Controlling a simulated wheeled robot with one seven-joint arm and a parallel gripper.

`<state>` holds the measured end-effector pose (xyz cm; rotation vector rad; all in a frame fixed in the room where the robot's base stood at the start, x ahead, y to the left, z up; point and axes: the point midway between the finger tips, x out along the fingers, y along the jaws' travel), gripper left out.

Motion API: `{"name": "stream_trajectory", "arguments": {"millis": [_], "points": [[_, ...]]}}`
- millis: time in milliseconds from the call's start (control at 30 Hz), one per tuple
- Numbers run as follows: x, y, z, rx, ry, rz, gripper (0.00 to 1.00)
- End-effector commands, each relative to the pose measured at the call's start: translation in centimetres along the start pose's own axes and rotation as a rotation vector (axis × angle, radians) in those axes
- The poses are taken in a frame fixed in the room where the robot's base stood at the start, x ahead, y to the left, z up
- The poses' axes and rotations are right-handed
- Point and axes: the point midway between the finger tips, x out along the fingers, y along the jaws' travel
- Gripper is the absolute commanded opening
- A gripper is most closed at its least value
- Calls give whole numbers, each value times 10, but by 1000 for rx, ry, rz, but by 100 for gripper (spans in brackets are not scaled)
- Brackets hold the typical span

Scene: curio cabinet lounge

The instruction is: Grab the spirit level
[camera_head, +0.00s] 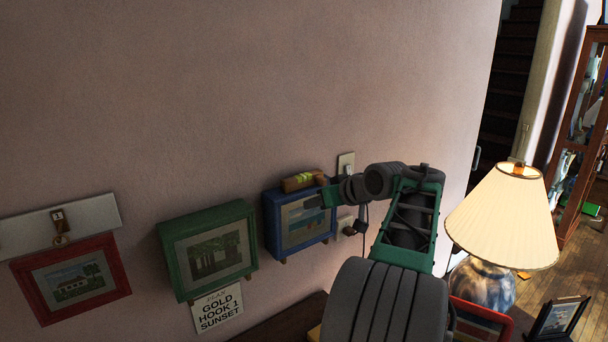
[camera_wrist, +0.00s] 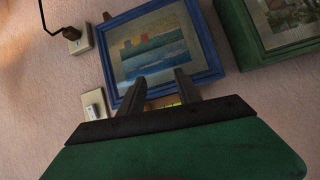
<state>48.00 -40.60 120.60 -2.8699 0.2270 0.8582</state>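The spirit level (camera_head: 303,181) is a brown bar with a yellow-green vial, lying along the top edge of the blue picture frame (camera_head: 271,225). In the wrist view only a small yellow patch of the level (camera_wrist: 168,102) shows between my fingers; the rest is hidden behind my gripper. The blue frame (camera_wrist: 113,75) fills the middle beyond it, seen turned over. My gripper (camera_head: 318,200) is in front of the blue frame, just below and right of the level. Its two fingers (camera_wrist: 160,88) stand apart, with nothing seen clamped between them.
A green frame (camera_head: 166,256) hangs left of the blue one, with a red frame (camera_head: 122,278) further left. Wall plates (camera_head: 346,160) are close right of the blue frame, one with a plug and cord. A lit lamp (camera_head: 505,220) stands right of my arm.

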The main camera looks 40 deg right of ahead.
Motion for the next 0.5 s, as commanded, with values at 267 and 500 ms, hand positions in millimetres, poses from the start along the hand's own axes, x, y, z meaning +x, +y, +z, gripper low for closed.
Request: {"name": "stream_trajectory", "arguments": {"millis": [267,500], "points": [[-54,45,-40,-112,195,-33,40],[-21,41,-51,-115,193,-35,40]]}}
